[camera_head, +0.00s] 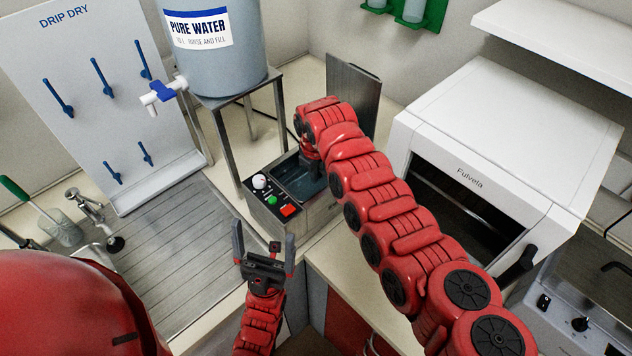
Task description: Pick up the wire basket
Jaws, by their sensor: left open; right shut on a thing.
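My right arm reaches over the small metal bath (322,215), which has an open top and a dark, wet-looking inside. My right gripper (311,166) is mostly hidden under its own wrist, low at the bath's opening. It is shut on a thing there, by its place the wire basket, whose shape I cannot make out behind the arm. My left gripper (264,238) is open and empty, in front of the bath and a little left of it, with its fingers pointing up in the picture.
A metal stand (243,101) with a water tank (220,65) rises close behind the bath. An upright metal panel (353,95) stands behind my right wrist. A white oven (510,135) is at right. The ribbed drainboard (180,255) at left is clear.

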